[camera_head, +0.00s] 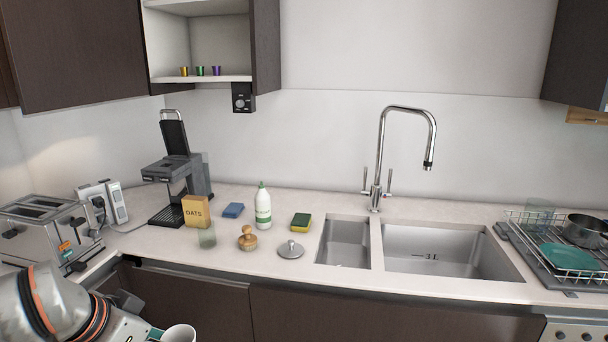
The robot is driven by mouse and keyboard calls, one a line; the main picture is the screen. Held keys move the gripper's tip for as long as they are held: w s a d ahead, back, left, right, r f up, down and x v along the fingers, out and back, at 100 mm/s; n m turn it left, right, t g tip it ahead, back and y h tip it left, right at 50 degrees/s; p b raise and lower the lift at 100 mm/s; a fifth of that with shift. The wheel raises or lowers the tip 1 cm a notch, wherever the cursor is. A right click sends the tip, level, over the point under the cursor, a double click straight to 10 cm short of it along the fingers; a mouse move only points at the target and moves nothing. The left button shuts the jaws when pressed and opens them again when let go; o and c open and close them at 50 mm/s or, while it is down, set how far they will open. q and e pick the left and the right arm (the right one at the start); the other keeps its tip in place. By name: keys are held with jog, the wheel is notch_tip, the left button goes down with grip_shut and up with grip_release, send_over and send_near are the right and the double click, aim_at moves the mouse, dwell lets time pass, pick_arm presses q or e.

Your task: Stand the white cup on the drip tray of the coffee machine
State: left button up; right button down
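The white cup (179,334) shows at the bottom edge, cut off by the frame, in front of the dark cabinet doors and below the counter top. My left gripper (156,334) is right beside it at the end of my arm; its fingers are mostly hidden, but the cup appears held in the air by it. The dark coffee machine (168,168) stands on the counter at the back left, its lever up. Its black drip tray (163,217) is low at its front, with no cup on it. My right gripper is not in view.
A toaster (42,230) is left. A sponge (301,222), bottle (263,206), wooden brush (247,238) and sink (450,251) lie further right.

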pick_arm(q)
jog(key=shift+f+n, duration=0.2)
jog(key=shift+n, duration=0.1)
jog(key=shift+f+n+y, duration=0.35)
jog(key=shift+n+y, duration=0.05)
jog(key=shift+f+n+y, duration=0.4)
jog(key=shift+n, duration=0.3)
jog(key=shift+f+n+t+y, duration=0.3)
jog(key=shift+f+n+y, duration=0.25)
jog(key=shift+n, duration=0.45)
jog(key=shift+f+n+y, duration=0.1)
jog(key=shift+n+y, duration=0.15)
jog(key=shift+n, duration=0.25)
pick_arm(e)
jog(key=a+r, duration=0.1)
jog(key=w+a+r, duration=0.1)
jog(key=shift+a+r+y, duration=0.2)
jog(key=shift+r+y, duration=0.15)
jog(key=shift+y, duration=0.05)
